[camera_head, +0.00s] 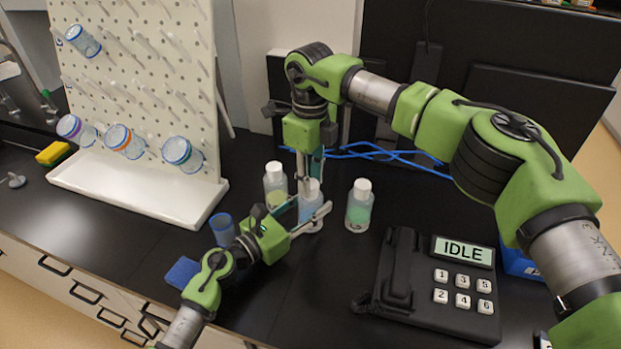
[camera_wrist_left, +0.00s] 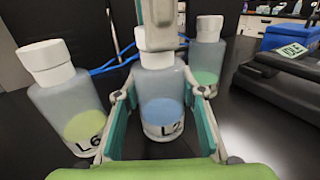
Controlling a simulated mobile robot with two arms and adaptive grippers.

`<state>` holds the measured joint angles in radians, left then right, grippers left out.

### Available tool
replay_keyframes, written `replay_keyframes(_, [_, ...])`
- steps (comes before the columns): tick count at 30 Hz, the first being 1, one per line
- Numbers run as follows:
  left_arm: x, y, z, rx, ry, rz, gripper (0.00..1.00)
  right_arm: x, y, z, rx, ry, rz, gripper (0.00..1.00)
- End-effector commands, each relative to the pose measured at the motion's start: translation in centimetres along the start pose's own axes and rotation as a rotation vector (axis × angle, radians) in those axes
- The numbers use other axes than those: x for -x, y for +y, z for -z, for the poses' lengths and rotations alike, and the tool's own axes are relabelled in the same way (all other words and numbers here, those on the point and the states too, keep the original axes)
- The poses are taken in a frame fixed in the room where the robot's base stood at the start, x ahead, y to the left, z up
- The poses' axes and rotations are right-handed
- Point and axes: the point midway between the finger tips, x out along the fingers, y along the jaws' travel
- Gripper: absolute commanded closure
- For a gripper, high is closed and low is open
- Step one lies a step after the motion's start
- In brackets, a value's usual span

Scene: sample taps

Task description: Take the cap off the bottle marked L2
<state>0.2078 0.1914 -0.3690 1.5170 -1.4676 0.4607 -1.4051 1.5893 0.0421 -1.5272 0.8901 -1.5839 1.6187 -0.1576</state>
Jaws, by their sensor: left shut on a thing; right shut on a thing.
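The bottle marked L2 (camera_wrist_left: 162,105) stands upright on the black bench, with blue liquid inside; it also shows in the head view (camera_head: 311,212). My left gripper (camera_head: 312,216) is shut around the body of this bottle from the front left; its two fingers (camera_wrist_left: 162,108) lie on either side of it in the left wrist view. The white cap (camera_wrist_left: 155,60) is on top of the bottle, partly hidden by my right gripper. My right gripper (camera_head: 312,182) comes down from above and is shut on the cap.
Bottle L6 (camera_wrist_left: 70,95) with yellow-green liquid stands close on the left. A bottle with green liquid (camera_head: 359,207) stands on the right.

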Motion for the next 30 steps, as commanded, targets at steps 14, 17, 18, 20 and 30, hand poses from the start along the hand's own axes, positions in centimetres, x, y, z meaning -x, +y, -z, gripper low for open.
replay_keyframes(14, [0.0,-0.08,0.13,0.001,0.002,0.002,1.0,0.08,0.07,-0.02,0.829,0.0,0.0,0.99])
replay_keyframes(17, [0.0,-0.08,0.13,0.001,0.002,0.001,1.0,0.09,0.08,-0.01,1.003,0.0,0.0,0.99])
replay_keyframes(18, [0.0,-0.08,0.13,0.001,0.002,0.001,1.0,0.1,0.08,-0.01,1.073,0.0,0.0,0.99])
replay_keyframes(20, [0.0,-0.08,0.13,0.001,0.002,0.001,1.0,0.1,0.08,-0.01,1.178,0.0,0.001,0.99])
replay_keyframes(30, [0.0,-0.07,0.14,0.002,0.002,0.001,1.0,0.13,0.08,0.01,1.725,0.0,0.001,0.99])
